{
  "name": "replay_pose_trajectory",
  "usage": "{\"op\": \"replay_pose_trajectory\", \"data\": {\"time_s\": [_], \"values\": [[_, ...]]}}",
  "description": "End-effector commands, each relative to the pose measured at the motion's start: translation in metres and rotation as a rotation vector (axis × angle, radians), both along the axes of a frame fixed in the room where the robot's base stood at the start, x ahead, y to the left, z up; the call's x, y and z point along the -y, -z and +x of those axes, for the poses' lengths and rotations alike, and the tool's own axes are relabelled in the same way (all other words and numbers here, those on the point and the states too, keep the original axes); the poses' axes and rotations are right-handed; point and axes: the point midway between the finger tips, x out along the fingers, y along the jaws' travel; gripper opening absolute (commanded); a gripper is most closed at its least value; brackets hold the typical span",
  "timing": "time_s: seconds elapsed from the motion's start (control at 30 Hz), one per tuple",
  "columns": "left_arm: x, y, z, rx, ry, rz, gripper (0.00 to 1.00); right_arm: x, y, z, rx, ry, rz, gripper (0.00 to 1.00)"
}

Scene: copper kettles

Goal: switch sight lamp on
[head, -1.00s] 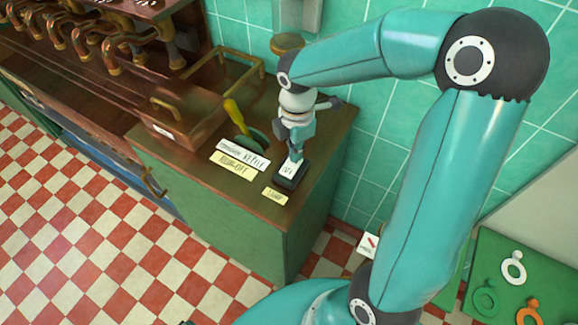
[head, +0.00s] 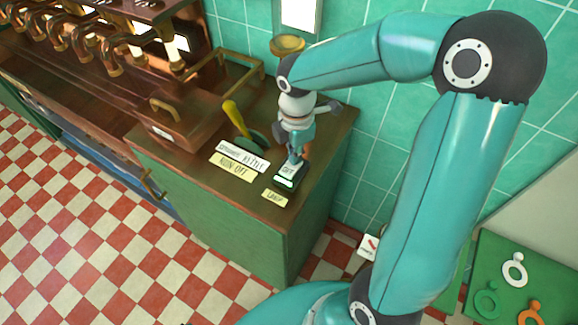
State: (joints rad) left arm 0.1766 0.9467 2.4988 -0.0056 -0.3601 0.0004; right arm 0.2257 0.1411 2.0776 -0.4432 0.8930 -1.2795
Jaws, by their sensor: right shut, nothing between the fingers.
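The lamp switch (head: 285,181) is a small dark block with a pale top, near the front right corner of the green cabinet's wooden top. A yellow label (head: 274,197) reading LAMP lies in front of it. The front of the switch glows pale green. The sight lamp (head: 299,14) on the tiled wall is lit bright white, cut off by the top edge. My right gripper (head: 294,158) points down at the back of the switch. It is shut and empty; whether it touches the switch I cannot tell. My left gripper is out of view.
A yellow-handled lever (head: 235,117) stands left of my right gripper, behind KETTLE and RUN-OFF labels (head: 236,163). A copper box (head: 172,118) and a brass rail (head: 237,72) are further left and back. A green board with rings (head: 500,262) is at lower right.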

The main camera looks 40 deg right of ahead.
Motion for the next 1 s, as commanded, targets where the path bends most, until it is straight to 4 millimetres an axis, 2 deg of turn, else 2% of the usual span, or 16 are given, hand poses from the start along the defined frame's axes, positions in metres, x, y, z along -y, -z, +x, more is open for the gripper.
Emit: {"op": "replay_pose_trajectory", "data": {"time_s": [0.1, 0.7, 1.0], "values": [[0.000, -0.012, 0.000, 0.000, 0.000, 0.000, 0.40, 0.000, -0.014, 0.000, 0.002, 0.000, 0.000, 0.00], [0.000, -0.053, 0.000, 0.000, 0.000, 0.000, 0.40, 0.000, -0.062, 0.000, 0.001, 0.000, 0.000, 0.00], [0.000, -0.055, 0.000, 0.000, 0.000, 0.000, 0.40, 0.000, -0.065, 0.000, 0.001, 0.000, 0.000, 0.00]]}}
